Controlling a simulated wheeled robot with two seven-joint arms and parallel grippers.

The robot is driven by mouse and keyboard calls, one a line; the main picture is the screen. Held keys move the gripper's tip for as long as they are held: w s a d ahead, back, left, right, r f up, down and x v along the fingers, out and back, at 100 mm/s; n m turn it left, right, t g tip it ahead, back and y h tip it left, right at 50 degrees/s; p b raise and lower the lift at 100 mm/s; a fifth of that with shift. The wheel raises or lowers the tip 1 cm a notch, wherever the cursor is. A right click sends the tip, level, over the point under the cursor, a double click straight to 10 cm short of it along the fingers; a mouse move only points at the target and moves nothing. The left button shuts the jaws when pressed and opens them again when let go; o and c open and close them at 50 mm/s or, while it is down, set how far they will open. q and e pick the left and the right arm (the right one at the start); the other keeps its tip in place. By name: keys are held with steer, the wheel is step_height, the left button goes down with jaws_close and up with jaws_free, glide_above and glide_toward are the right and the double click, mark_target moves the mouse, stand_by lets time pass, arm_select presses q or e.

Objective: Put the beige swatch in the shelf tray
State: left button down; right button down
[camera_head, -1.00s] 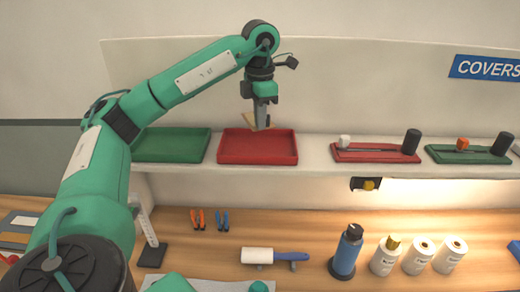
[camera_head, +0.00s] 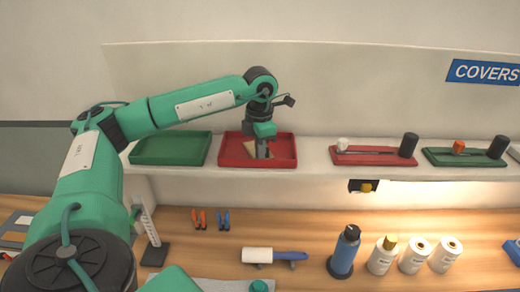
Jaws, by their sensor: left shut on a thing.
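The beige swatch (camera_head: 251,149) shows at the red tray (camera_head: 285,160) on the shelf, partly hidden behind my gripper. My left gripper (camera_head: 262,155) points down into the red tray and is shut on the swatch. The swatch is low, within the tray's outline; I cannot tell whether it touches the tray floor. A green tray (camera_head: 171,148) stands on the shelf just left of the red one and looks empty. My right gripper is not in view.
The shelf (camera_head: 315,165) also carries a red stand (camera_head: 373,159) and a green stand (camera_head: 465,159). On the bench below are a lint roller (camera_head: 275,256), a blue bottle (camera_head: 344,252), white spools (camera_head: 414,256) and two clips (camera_head: 211,219).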

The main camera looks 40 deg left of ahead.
arm_select(q)
steer(key=c, duration=1.9)
jaws_free()
steer(key=shift+f, duration=0.1)
steer(key=shift+r, duration=0.25)
step_height(320, 180, up, 7)
steer(key=b, duration=0.3)
steer(key=shift+w+f, duration=0.1)
steer(key=shift+f, duration=0.1)
steer(key=shift+r+p, duration=0.4)
steer(key=shift+r, duration=2.2)
